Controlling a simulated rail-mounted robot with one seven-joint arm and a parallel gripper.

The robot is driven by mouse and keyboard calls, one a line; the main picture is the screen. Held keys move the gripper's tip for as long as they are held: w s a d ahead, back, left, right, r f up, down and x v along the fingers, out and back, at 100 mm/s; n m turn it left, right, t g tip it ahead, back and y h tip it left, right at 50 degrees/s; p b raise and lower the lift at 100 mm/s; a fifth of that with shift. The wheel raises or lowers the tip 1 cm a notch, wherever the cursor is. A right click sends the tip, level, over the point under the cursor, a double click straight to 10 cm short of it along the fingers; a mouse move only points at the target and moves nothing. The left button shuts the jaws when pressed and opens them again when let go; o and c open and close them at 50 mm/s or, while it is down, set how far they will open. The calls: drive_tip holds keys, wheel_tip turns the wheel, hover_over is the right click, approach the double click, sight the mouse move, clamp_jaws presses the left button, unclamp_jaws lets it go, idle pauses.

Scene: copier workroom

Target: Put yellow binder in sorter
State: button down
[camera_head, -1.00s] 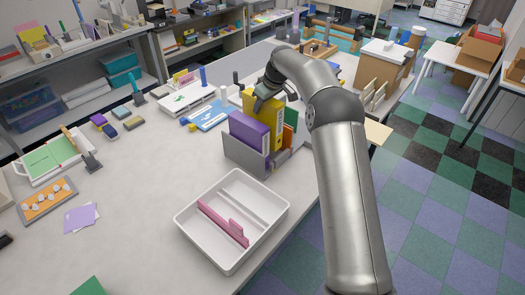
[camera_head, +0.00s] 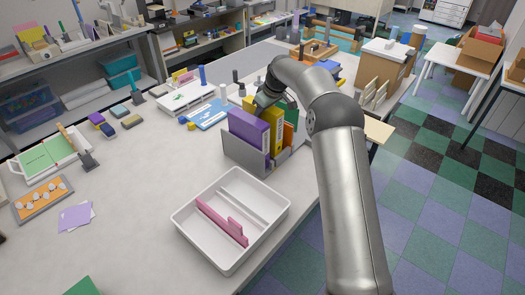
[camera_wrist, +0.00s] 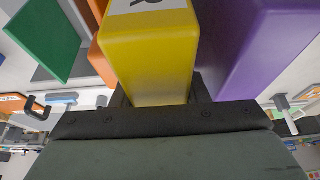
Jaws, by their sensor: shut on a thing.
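The yellow binder (camera_head: 278,130) stands upright in the grey sorter (camera_head: 240,155), between a purple binder (camera_head: 248,132) and an orange binder (camera_head: 289,132). Its lower end is hidden by the sorter and the purple binder. My gripper (camera_head: 267,98) is over the yellow binder's top, shut on it. In the wrist view the yellow binder (camera_wrist: 150,60) fills the space between the dark fingers. The purple binder (camera_wrist: 255,45) is close beside on the right, with the orange one (camera_wrist: 100,45) and a green one (camera_wrist: 47,38) on the left.
A white tray (camera_head: 186,215) with a pink divider piece (camera_head: 222,222) sits in front of the sorter. A blue clipboard-like item (camera_head: 208,115) and a white tray of papers (camera_head: 187,97) lie behind left. The table's right edge is close to the sorter.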

drive_tip(key=shift+f, duration=0.25)
drive_tip(key=shift+f+b, duration=0.25)
drive_tip(key=shift+b, duration=0.1)
idle(0.3)
drive_tip(key=c, duration=0.7)
unclamp_jaws()
drive_tip(key=shift+c, duration=0.2)
drive_tip(key=shift+f, duration=0.15)
drive_tip(key=b+v, duration=0.2)
drive_tip(key=v, duration=1.5)
drive_tip(key=shift+r+b, duration=0.35)
drive_tip(key=shift+b, duration=0.05)
